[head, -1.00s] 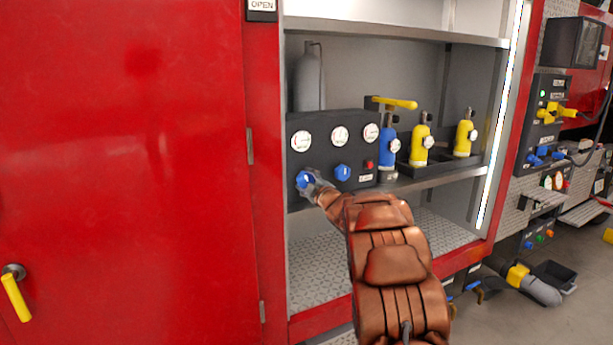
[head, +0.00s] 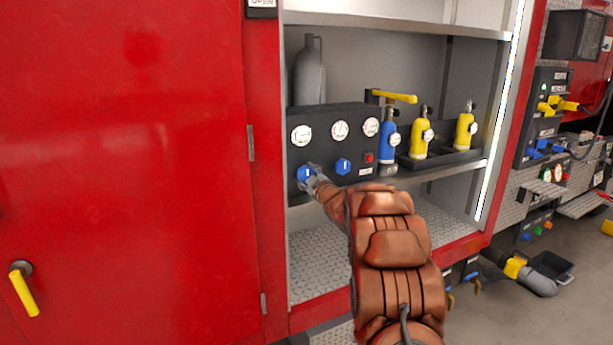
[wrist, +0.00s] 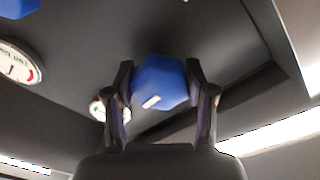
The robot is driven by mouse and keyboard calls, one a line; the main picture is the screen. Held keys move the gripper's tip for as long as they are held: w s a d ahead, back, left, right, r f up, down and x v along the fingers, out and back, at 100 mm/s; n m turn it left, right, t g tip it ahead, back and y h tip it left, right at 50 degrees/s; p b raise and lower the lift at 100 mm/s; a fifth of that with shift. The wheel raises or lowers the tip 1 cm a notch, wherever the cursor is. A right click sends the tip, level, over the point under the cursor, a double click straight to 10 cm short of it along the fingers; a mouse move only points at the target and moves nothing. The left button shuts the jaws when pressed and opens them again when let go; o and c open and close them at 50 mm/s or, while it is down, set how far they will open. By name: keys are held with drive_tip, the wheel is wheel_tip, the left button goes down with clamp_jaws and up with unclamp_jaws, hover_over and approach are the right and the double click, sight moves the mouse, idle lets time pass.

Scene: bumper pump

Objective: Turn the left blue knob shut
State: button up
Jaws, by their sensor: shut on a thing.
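The left blue knob (head: 304,174) is on the front of the dark panel, below the leftmost gauge, with a white mark on its face. My gripper (head: 314,177) is at the knob, reaching in from the lower right. In the wrist view the blue knob (wrist: 160,82) sits between my two fingers, one on each side, and its white mark looks slanted there. My gripper is shut on this knob. The right blue knob (head: 343,166) is on the same panel, clear of my gripper.
The dark panel (head: 325,146) carries gauges and a red button (head: 369,158). A blue cylinder (head: 389,140) and yellow cylinders (head: 419,138) stand to its right. A red door (head: 120,150) closes off the left side. The lower compartment (head: 325,260) looks empty.

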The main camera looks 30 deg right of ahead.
drive_tip(key=o, duration=1.2)
drive_tip(key=shift+c, duration=0.2)
drive_tip(key=s+a, duration=0.1)
drive_tip(key=s, duration=1.1)
drive_tip(key=shift+f, duration=0.4)
